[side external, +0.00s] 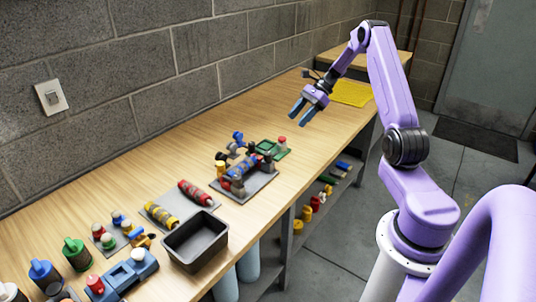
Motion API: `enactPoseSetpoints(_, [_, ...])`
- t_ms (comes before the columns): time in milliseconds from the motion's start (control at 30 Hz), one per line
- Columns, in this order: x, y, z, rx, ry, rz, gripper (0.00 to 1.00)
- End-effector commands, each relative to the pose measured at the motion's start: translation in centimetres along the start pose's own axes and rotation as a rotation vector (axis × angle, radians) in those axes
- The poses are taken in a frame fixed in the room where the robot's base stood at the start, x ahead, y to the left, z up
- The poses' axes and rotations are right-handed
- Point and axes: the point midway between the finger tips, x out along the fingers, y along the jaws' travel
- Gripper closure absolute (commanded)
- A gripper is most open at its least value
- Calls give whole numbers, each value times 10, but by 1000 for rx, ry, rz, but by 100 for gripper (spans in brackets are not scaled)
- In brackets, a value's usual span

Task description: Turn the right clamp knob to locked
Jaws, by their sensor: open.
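A clamp fixture on a grey plate (262,184) sits mid-bench in the side external view. I cannot tell which is the right clamp knob or how any knob is turned. My gripper (302,112) is open and empty, with blue fingers pointing down, above the bench, beyond and to the right of the fixture.
A green tray (284,153) and a red-topped post (282,143) stand by the fixture. Nearer are red and yellow cylinders on a plate (150,206), a dark bin (195,240), and several coloured containers. A yellow mat (352,92) lies beyond my gripper. The wall bounds the left.

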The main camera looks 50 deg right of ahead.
Motion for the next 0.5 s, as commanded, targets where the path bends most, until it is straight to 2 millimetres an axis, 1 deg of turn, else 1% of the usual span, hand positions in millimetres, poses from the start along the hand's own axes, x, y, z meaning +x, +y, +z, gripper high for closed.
enactPoseSetpoints(67, [3,0,-1,7,-3,-2,43])
enactPoseSetpoints(167, [14,-1,-1,6,-3,-1,43])
enactPoseSetpoints(267, [30,0,-1,6,-2,1,43])
enactPoseSetpoints(500, [75,0,-1,5,-2,1,43])
